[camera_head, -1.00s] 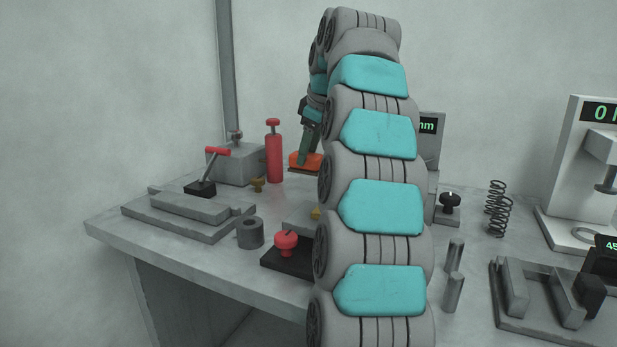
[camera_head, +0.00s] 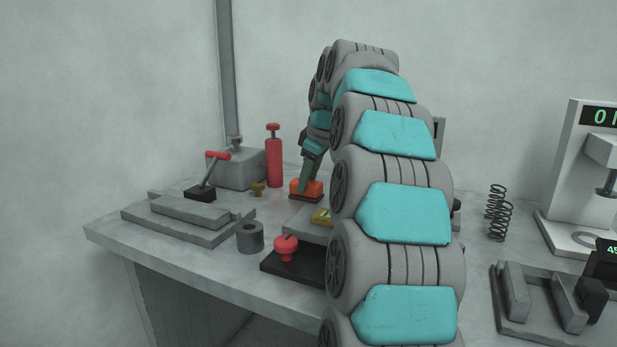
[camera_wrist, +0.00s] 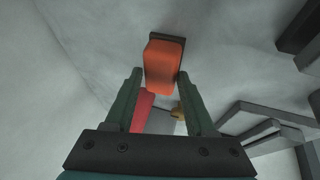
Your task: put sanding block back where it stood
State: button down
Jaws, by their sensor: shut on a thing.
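The sanding block (camera_head: 306,184) has an orange top and a dark brown underside. It is near the back of the table, right of the red cylinder. My gripper (camera_head: 309,178) points down at it and is shut on it. In the wrist view the sanding block (camera_wrist: 165,68) sits between the tips of my gripper's fingers (camera_wrist: 160,82). The block looks level and at or very close to the table top; I cannot tell whether it touches.
The red cylinder (camera_head: 274,160) and a small brass knob (camera_head: 258,188) stand left of the block. A grey block with a yellow piece (camera_head: 322,217) lies in front. A red knob (camera_head: 286,246) and grey ring (camera_head: 250,236) are nearer the front. My arm hides the table's middle.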

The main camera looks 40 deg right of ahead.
jog(key=shift+f, duration=0.1)
jog(key=shift+c, duration=1.1)
grip_release()
jog(key=p+v, duration=0.1)
jog(key=v, duration=1.1)
jog(key=shift+p, duration=0.4)
